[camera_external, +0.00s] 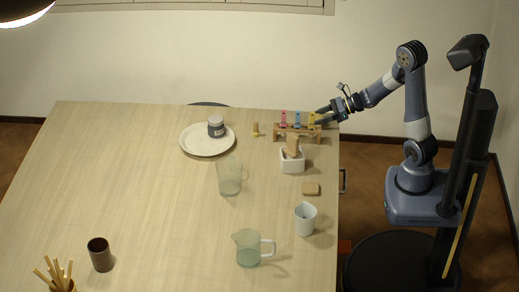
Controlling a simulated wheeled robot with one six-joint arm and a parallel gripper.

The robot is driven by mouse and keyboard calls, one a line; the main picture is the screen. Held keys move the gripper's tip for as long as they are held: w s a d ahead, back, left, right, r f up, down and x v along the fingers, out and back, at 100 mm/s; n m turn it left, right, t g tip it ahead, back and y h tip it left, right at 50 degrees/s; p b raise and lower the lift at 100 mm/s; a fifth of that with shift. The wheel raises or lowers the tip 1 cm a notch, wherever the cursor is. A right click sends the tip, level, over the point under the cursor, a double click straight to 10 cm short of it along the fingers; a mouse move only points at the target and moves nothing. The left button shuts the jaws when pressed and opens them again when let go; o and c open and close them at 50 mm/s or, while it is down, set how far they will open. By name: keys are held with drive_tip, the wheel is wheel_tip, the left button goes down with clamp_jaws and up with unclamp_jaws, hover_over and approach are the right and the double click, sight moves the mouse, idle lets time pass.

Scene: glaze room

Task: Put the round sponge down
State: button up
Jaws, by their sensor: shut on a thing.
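My gripper (322,113) is at the far right corner of the table, beside the right end of a small wooden rack (290,137). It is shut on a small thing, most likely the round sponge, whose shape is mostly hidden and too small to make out. No round sponge shows clearly elsewhere on the table. The arm reaches in from the right, low over the table edge.

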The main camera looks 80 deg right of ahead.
drive_tip(key=shift+f, duration=0.3)
drive_tip(key=o, duration=0.9)
drive_tip(key=shift+o, duration=0.2)
drive_tip(key=shift+r, duration=0.15)
drive_tip(key=shift+r, duration=0.15)
drive_tip(key=v, duration=1.2)
drive_tip(key=shift+o, duration=0.4)
